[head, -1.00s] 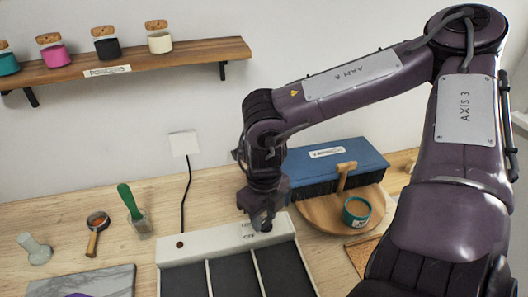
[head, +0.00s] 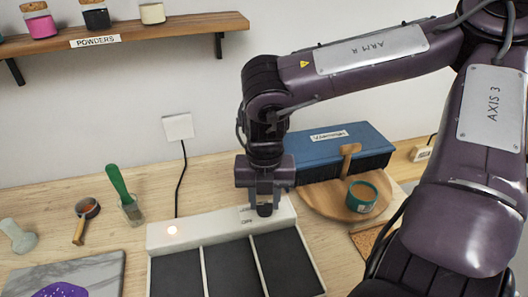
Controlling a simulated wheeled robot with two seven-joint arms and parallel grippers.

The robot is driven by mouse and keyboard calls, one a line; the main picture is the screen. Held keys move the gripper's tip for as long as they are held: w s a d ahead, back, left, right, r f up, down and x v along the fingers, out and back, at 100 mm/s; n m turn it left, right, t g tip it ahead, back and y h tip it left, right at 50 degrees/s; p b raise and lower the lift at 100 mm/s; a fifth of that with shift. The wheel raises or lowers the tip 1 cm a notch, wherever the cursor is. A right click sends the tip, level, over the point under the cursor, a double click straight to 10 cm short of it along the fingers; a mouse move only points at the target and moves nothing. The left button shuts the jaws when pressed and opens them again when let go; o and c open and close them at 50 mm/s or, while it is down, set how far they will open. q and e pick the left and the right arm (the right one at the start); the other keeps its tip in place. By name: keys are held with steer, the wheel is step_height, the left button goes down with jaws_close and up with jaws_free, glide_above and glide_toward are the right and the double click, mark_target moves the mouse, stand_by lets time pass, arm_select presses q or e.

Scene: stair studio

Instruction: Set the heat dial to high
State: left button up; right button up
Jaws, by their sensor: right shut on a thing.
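The heat dial (head: 265,210) is a small dark knob on the back ledge of a white warming unit (head: 205,234), near its right end. My right gripper (head: 265,203) points down over the dial, with its fingers closed on either side of it. The fingers hide much of the dial, so its pointer direction cannot be told. Small lettering is printed on the ledge just left of the dial. A small indicator light (head: 172,230) at the left of the ledge glows. My left gripper is not in view.

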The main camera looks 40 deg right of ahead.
mark_target(266, 204)
steer(key=m+b, duration=0.3)
steer(key=m, duration=0.3)
steer(key=m+b, duration=0.2)
steer(key=m, duration=0.4)
steer(key=shift+s, duration=0.15)
steer(key=shift+m+b, duration=0.6)
steer(key=shift+m, duration=0.9)
steer(key=o, duration=1)
steer(key=shift+c, duration=0.2)
steer(key=shift+r, duration=0.2)
step_height(266, 204, up, 6)
steer(key=shift+r, duration=0.75)
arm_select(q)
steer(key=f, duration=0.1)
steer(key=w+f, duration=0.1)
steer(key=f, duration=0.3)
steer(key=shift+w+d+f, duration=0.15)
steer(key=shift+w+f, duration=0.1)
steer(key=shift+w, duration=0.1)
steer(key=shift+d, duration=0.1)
arm_select(e)
steer(key=shift+s, duration=0.1)
